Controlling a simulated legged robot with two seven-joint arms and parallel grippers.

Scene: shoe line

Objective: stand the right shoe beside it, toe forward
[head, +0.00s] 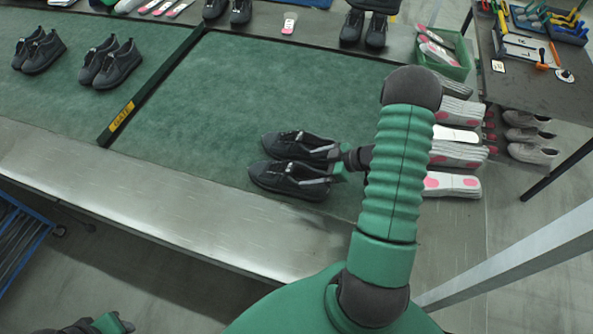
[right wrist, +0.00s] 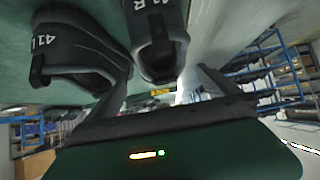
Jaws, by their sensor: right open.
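Two dark shoes lie side by side on the green mat in the head view. The nearer one is the right shoe (head: 283,180), marked 41 R in the right wrist view (right wrist: 158,45). The farther one is the left shoe (head: 292,143), marked 41 L in the right wrist view (right wrist: 75,50). Both stand flat and parallel, very close together. My right gripper (head: 340,165) is open at the right end of the right shoe, its fingers on either side of it; whether they touch it is unclear.
A black divider with a yellow label (head: 122,115) crosses the green mat at left. Other shoe pairs (head: 110,64) stand beyond it. Stacks of insoles (head: 455,185) and a green bin (head: 445,62) are on the right. The mat left of the pair is clear.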

